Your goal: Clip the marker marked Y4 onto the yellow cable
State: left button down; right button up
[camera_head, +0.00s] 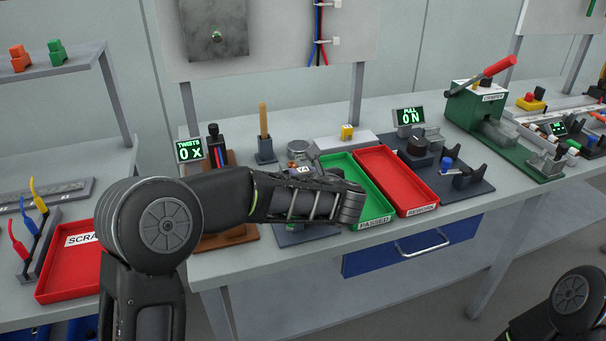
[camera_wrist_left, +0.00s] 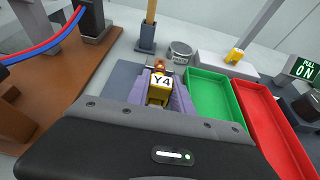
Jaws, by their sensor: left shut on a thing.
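The marker marked Y4 (camera_wrist_left: 159,88) is a yellow block with a white lettered face. In the left wrist view it sits between the two grey-purple fingers of my left gripper (camera_wrist_left: 161,96), which is shut on it. In the head view my left arm hides most of the gripper, and a small pale label (camera_head: 304,170) shows just beyond the arm. A cable with a yellow top (camera_head: 38,195) stands in a rack at the far left, beside a blue and a red one. My right gripper is out of view.
The green PASSED tray (camera_head: 374,217) and red REWORK tray (camera_head: 418,208) lie right of my gripper. A round tin (camera_wrist_left: 180,50) and a wooden-handled tool in a holder (camera_head: 265,148) stand behind. A yellow piece (camera_head: 347,131) sits on a pale block. The red SCRAP tray (camera_head: 70,270) is left.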

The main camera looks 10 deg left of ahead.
pick_arm(q)
jog(key=shift+f, duration=0.25)
jog(key=c, duration=1)
grip_release()
jog(key=shift+s+f, duration=0.1)
jog(key=shift+c, duration=0.2)
jog(key=shift+s, duration=0.1)
jog(key=shift+s+d, duration=0.2)
jog(key=shift+d, duration=0.05)
jog(key=v, duration=0.3)
jog(key=b+v, duration=0.1)
jog(key=v, duration=0.3)
jog(key=shift+r, duration=0.45)
